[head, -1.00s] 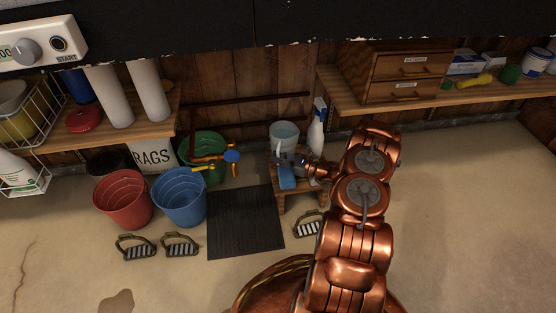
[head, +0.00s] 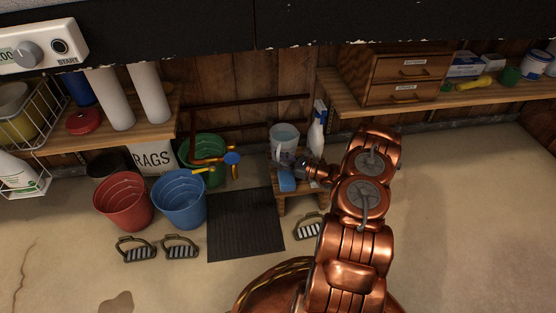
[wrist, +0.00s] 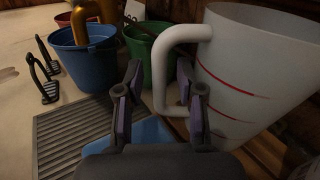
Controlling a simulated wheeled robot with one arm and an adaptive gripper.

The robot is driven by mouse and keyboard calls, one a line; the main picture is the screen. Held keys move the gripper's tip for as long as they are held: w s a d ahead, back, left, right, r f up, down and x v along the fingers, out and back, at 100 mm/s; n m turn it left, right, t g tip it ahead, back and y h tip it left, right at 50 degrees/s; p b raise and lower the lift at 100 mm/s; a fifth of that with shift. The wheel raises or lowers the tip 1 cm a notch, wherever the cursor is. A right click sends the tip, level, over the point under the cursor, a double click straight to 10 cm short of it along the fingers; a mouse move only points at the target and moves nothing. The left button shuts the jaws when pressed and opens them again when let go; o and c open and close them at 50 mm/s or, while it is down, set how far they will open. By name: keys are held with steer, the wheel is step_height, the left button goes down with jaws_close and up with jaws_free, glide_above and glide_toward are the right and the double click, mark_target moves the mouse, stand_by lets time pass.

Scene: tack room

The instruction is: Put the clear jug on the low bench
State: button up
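The clear jug (head: 284,134), with a white handle, stands upright, seemingly on the low bench (head: 318,184); its base is partly hidden. In the wrist view the jug (wrist: 255,65) fills the right side, with red marks on its wall and its handle facing me. My gripper (head: 303,165) is just in front of the jug, above the bench. In the wrist view my gripper (wrist: 158,78) has its two fingers apart with nothing clamped; the handle is close by the right finger, and I cannot tell if they touch.
Green (head: 205,150), blue (head: 180,200) and red (head: 123,203) buckets are to the left. A dark mat (head: 245,225) and stirrups (head: 308,227) lie on the floor.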

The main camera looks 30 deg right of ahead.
steer(key=p+v, duration=0.3)
steer(key=v, duration=0.7)
steer(key=shift+p, duration=0.35)
steer(key=shift+v, duration=0.85)
steer(key=shift+s, duration=0.1)
